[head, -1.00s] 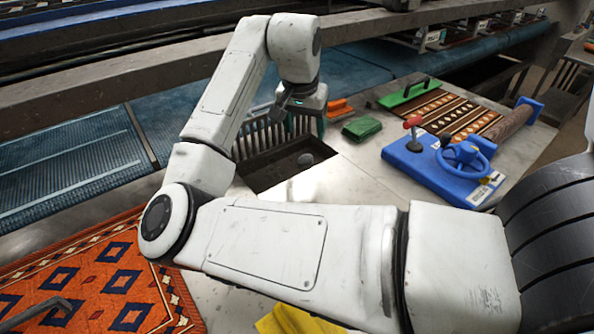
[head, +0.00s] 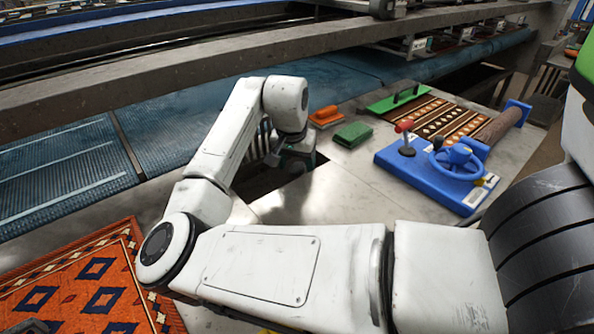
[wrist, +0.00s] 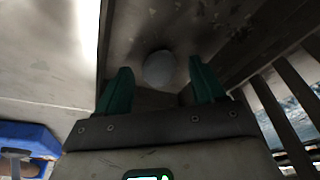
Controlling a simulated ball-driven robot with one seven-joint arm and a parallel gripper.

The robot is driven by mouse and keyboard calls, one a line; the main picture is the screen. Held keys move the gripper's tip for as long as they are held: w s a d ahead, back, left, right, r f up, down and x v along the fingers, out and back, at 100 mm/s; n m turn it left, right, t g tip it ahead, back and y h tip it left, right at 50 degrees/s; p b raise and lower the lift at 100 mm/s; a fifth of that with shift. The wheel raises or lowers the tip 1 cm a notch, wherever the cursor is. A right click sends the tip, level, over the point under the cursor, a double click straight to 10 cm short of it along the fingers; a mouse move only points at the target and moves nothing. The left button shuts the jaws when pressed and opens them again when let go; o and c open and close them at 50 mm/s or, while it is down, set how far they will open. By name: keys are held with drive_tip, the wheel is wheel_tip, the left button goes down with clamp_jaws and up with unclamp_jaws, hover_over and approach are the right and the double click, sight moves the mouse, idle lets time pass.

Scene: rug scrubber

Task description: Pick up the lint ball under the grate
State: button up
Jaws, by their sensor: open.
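The lint ball (wrist: 160,70) is a grey round ball on the floor of a dark recess. In the wrist view it lies between and just beyond my gripper's fingertips, and it looks free of both. My gripper (wrist: 157,85) has two green fingers, spread open and empty. In the head view my gripper (head: 290,165) is low at the recess, and the lint ball is hidden there behind my arm. The slatted grate (wrist: 275,110) stands at the right of the recess in the wrist view. In the head view it (head: 262,140) is mostly covered by my arm.
A metal table (head: 335,190) surrounds the recess, whose wall is close to my gripper. A green block (head: 353,134), an orange brush (head: 325,116) and a blue fixture with a handwheel (head: 430,170) stand to the right. An orange rug (head: 85,280) lies at left.

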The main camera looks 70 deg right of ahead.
drive_tip(key=shift+d+f, duration=0.1)
drive_tip(key=shift+f, duration=0.25)
drive_tip(key=c, duration=1.1)
